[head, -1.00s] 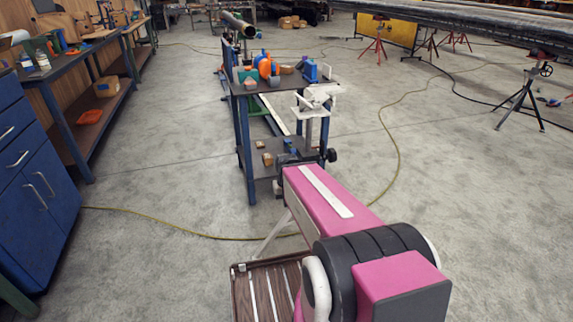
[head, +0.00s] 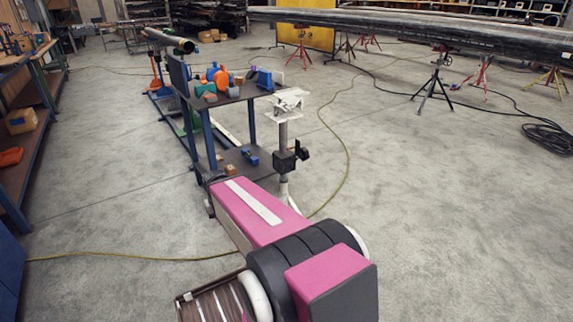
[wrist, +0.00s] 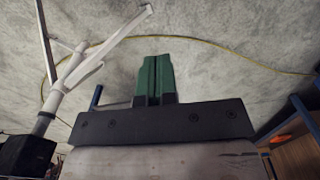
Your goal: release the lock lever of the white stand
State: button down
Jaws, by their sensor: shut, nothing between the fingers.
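The white stand (head: 283,132) stands upright just beyond my pink arm in the head view, with a flat white head (head: 288,103) on top. A black clamp block (head: 286,162) sits on its post, with a dark knob or lever (head: 302,150) at its right side. In the wrist view, the stand's white legs (wrist: 100,55) and the black block (wrist: 27,155) show at the left. My gripper (wrist: 153,68) has green fingers, closed together and empty, apart from the stand. The head view does not show the fingers. The lever's setting cannot be told.
A blue-legged cart (head: 213,140) with tools and blocks stands left of the stand. A yellow hose (head: 345,165) runs on the floor behind the stand. A long dark pipe (head: 420,30) rests on tripods at the back right.

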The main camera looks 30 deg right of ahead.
jog(key=shift+w, duration=0.1)
jog(key=w+d+f+m+t, duration=0.1)
jog(key=w+d+m+t, duration=0.3)
jog(key=w, duration=0.8)
jog(key=w+a+f+m+t, duration=0.1)
jog(key=w+f+m+t, duration=0.15)
jog(key=w+t, duration=0.75)
jog(key=w+d+r+m+t+h, duration=0.2)
jog(key=w+d+m+h, duration=0.3)
jog(key=w+d+m, duration=0.45)
jog(key=d+f+m+g+h, duration=0.3)
jog(key=d+m+g+h, duration=0.3)
jog(key=d+m+h, duration=0.7)
jog(key=s+d+f+m+g+h, duration=0.3)
jog(key=m+g, duration=0.6)
jog(key=g, duration=0.3)
jog(key=s+d+h, duration=0.1)
jog(key=s+d, duration=0.1)
jog(key=s, duration=0.1)
jog(key=shift+f, duration=0.3)
jog(key=shift+d, duration=0.1)
